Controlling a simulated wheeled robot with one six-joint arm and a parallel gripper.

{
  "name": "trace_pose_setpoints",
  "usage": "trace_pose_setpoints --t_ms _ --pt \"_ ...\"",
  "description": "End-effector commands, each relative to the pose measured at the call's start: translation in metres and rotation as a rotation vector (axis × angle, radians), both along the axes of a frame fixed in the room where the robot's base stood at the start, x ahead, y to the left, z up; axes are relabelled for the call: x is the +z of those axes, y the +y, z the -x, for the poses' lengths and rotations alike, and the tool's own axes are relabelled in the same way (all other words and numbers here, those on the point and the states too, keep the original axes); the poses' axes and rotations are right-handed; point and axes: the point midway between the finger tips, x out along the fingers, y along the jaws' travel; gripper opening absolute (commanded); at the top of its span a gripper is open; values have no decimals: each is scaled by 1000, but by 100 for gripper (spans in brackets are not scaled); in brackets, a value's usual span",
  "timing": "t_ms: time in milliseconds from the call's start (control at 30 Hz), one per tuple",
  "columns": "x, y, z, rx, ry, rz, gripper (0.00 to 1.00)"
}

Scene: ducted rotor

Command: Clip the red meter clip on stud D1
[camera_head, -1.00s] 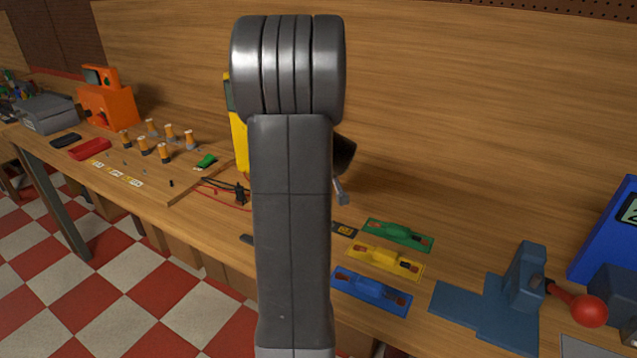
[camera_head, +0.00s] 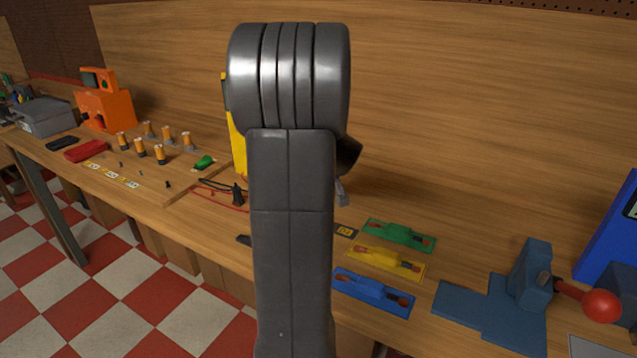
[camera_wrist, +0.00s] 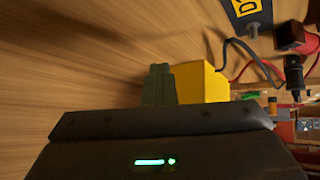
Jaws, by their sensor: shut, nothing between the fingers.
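My gripper (camera_wrist: 158,68) is shut and empty. Its grey-green fingers show at the middle of the wrist view, in front of a yellow block (camera_wrist: 203,80). In the head view my arm hides most of it. A red clip-like piece (camera_wrist: 297,40) with a dark end is at the right of the wrist view, apart from my fingers. A black clip (camera_wrist: 293,70) is just below it; a black clip (camera_head: 238,194) also stands on the bench in the head view. Small studs (camera_head: 143,172) stand on the wooden board behind small label plates; I cannot read which is D1.
Orange-topped posts (camera_head: 140,147) and a green piece (camera_head: 204,162) are on the board. Loose leads (camera_head: 218,203) lie beside it. Green (camera_head: 398,234), yellow (camera_head: 385,262) and blue (camera_head: 372,291) plates lie right of my arm. A blue fixture (camera_head: 530,285) with a red knob stands further right.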

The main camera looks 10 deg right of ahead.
Motion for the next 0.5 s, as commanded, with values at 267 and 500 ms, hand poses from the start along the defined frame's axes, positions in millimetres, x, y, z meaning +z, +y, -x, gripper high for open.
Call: trace_pose_setpoints --t_ms 267,500 --pt "-2 -1 0 -8 -8 -23 0" --pt "-1 -2 -1 -16 -16 -45 0"
